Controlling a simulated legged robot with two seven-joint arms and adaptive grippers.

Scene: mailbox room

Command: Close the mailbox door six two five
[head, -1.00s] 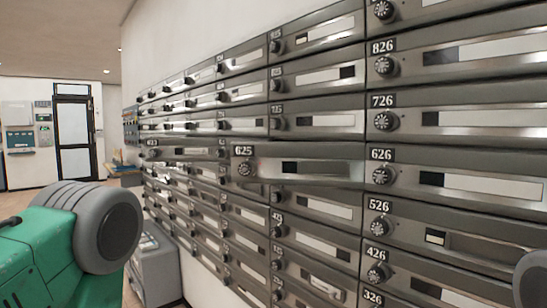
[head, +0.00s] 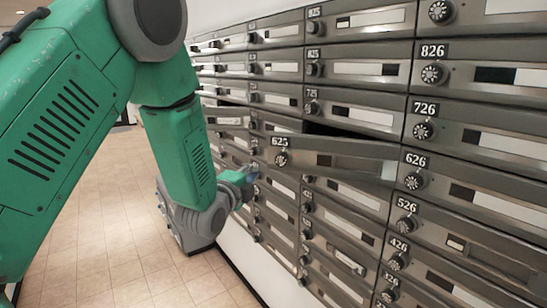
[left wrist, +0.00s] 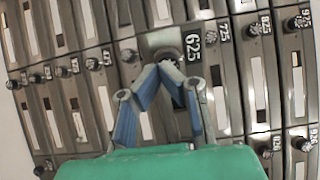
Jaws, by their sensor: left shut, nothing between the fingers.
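The mailbox door 625 (head: 335,157) stands ajar in the head view, its left end with the dial swung out from the wall and a dark gap above it. Its right end meets the wall beside door 626. My left gripper (head: 252,174) is just left of and below the door's dial end, with empty, shut fingers. In the left wrist view the 625 label (left wrist: 192,45) lies just beyond the shut blue-padded fingers (left wrist: 172,68), which partly hide the dial. I cannot tell whether the fingers touch the door. My right gripper is not in view.
Rows of closed-looking mailbox doors surround it, including door 626 (head: 470,195) to the right and door 725 (head: 362,115) above, each with a protruding dial. The tiled floor (head: 110,215) to the left is open.

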